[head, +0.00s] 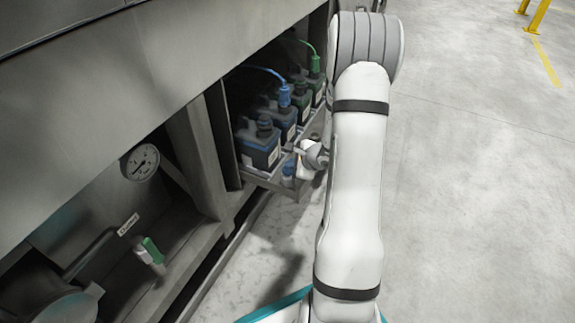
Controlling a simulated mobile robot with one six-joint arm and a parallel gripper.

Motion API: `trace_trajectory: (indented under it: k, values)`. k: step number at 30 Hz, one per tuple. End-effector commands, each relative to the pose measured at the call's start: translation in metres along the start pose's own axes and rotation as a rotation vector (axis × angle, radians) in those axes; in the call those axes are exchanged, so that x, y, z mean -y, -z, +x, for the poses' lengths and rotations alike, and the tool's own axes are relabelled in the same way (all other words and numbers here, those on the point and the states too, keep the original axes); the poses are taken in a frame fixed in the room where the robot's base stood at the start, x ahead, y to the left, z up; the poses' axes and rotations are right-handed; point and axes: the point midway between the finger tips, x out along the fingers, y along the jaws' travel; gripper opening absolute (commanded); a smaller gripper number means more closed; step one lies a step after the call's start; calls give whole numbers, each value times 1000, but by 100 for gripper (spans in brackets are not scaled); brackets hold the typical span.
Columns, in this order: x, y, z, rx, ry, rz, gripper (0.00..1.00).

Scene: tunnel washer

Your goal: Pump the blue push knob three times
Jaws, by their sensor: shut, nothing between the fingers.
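A small blue part (288,169) shows at the front edge of the bottle shelf, just left of my gripper. It may be the blue push knob, but it is too small to be sure. My gripper (301,153) is at the end of my arm, beside the shelf's front edge. It is shut with nothing in it. Its fingertips are small and partly hidden, and I cannot tell whether they touch the blue part. A blue cap with a blue hose (284,95) stands on a dark bottle farther back.
Several dark bottles with blue labels (262,146) stand in a recess on a metal shelf (262,180). A green cap with a hose (315,64) is behind. A gauge (140,162) and green-handled valve (152,250) are at left. Open floor (470,200) lies right.

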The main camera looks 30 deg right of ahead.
Motion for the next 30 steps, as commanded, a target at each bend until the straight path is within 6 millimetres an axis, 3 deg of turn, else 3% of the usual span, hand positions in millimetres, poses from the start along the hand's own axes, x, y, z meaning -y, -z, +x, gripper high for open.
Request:
trace_trajectory:
  k: [13, 30]
  values:
    - [-1, 0, 0, -2, -2, 1, 0]
    - [16, -16, -23, -2, -1, 1, 0]
